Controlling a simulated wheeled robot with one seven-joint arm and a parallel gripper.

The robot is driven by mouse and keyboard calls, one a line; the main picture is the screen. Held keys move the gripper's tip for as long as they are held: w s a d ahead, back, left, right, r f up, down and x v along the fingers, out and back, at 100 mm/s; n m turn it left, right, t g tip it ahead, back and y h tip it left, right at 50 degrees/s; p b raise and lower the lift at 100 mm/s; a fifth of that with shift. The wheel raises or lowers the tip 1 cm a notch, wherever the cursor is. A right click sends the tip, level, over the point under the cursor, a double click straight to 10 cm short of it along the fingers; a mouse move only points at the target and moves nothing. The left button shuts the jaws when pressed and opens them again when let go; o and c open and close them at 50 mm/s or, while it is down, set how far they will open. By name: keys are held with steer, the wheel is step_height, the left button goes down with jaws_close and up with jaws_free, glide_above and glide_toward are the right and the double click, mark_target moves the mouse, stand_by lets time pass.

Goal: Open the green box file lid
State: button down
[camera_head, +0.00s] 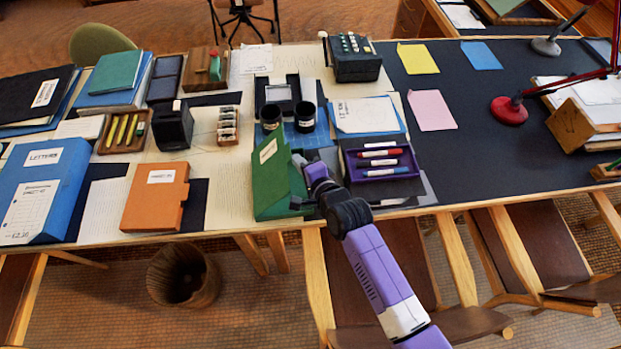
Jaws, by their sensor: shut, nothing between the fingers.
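The green box file (269,183) stands near the front edge of the table, left of the picture's middle. A white label shows near its upper end. Its upper face looks slanted, but I cannot tell whether the lid is partly raised. My gripper (299,161) is at the right side of the box file. It is shut and holds nothing. The fingertips are small and partly hidden by my wrist, so I cannot tell whether they touch the box file.
A purple pen tray (383,176) lies close to the right of my wrist. Two black cups (305,117) stand behind the box file. An orange box file (155,196) and a blue one (42,190) lie to the left. The dark tabletop at right (490,150) has free room.

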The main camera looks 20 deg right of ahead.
mark_target(288, 159)
steer(key=shift+a+r, duration=0.1)
steer(key=shift+r, duration=0.05)
steer(key=shift+w+a+r, duration=0.15)
steer(key=shift+a+r, duration=0.35)
steer(key=shift+a, duration=0.1)
steer(key=shift+w+a+r, duration=0.15)
steer(key=shift+a+r, duration=0.35)
steer(key=shift+a, duration=0.1)
steer(key=shift+w+a+r, duration=0.15)
steer(key=shift+a+r, duration=0.3)
steer(key=shift+a, duration=0.25)
steer(key=shift+w+a+r, duration=0.1)
steer(key=shift+a+r, duration=0.3)
steer(key=shift+a, duration=0.3)
steer(key=shift+a, duration=0.1)
steer(key=shift+w+a+r+b, duration=0.15)
steer(key=shift+a+b, duration=0.1)
steer(key=shift+a, duration=0.25)
steer(key=shift+w+a+r+b, duration=0.1)
steer(key=shift+a+r+b, duration=0.15)
steer(key=shift+a, duration=0.2)
steer(key=shift+w+a+r+b, duration=0.1)
steer(key=shift+a+b, duration=0.15)
steer(key=shift+a, duration=0.25)
